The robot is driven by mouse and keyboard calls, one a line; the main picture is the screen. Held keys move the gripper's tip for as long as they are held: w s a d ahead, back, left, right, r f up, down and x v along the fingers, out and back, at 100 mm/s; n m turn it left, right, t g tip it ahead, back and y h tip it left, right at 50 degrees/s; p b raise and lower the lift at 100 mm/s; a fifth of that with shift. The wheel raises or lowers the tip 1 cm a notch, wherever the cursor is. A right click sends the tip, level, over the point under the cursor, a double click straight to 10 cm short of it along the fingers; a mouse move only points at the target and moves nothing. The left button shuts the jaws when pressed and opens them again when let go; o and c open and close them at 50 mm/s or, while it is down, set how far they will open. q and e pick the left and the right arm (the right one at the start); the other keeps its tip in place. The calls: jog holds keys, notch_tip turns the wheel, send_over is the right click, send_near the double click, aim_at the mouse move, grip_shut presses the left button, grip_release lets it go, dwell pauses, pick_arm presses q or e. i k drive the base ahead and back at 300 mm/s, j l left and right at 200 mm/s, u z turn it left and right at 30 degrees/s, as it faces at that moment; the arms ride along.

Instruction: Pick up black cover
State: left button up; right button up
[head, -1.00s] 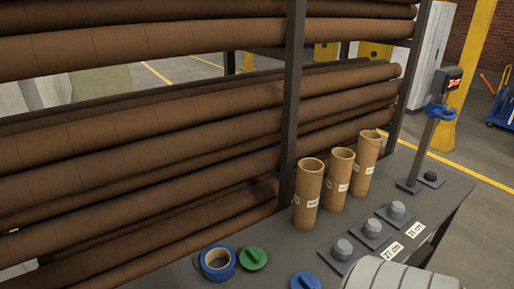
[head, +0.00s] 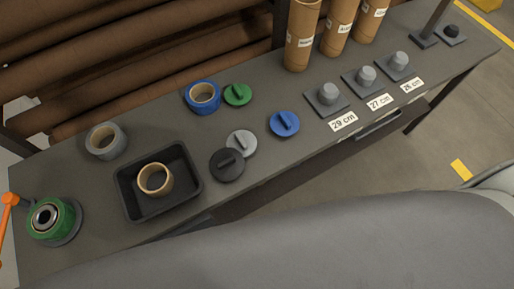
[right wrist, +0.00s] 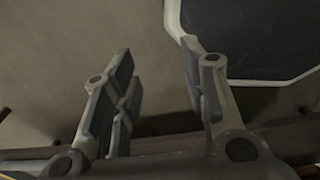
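The black cover (head: 227,166) is a round disc with a raised grip bar. It lies on the grey table in the head view, right of the black tray, and touches or slightly overlaps the grey cover (head: 242,143). A blue cover (head: 285,124) and a green cover (head: 238,95) lie farther right and back. My right gripper (right wrist: 165,100) shows in the right wrist view with its two fingers apart and nothing between them. Neither gripper shows in the head view, and the left gripper is in no view.
A black tray (head: 127,188) holds a tan tape roll (head: 155,180). Blue tape (head: 202,98), grey tape (head: 106,140) and a green tape dispenser (head: 50,220) stand on the table (head: 240,196). Three cardboard tubes (head: 303,36) stand at the back. A large grey surface fills the front.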

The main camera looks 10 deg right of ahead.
aim_at(226, 165)
jog(key=u, duration=1.8)
jog(key=k+l+z, duration=0.1)
jog(key=z, duration=0.35)
jog(key=l+z, duration=0.15)
jog(key=z, duration=0.3)
jog(key=l+z, duration=0.2)
jog(key=z, duration=0.2)
jog(key=k, duration=0.05)
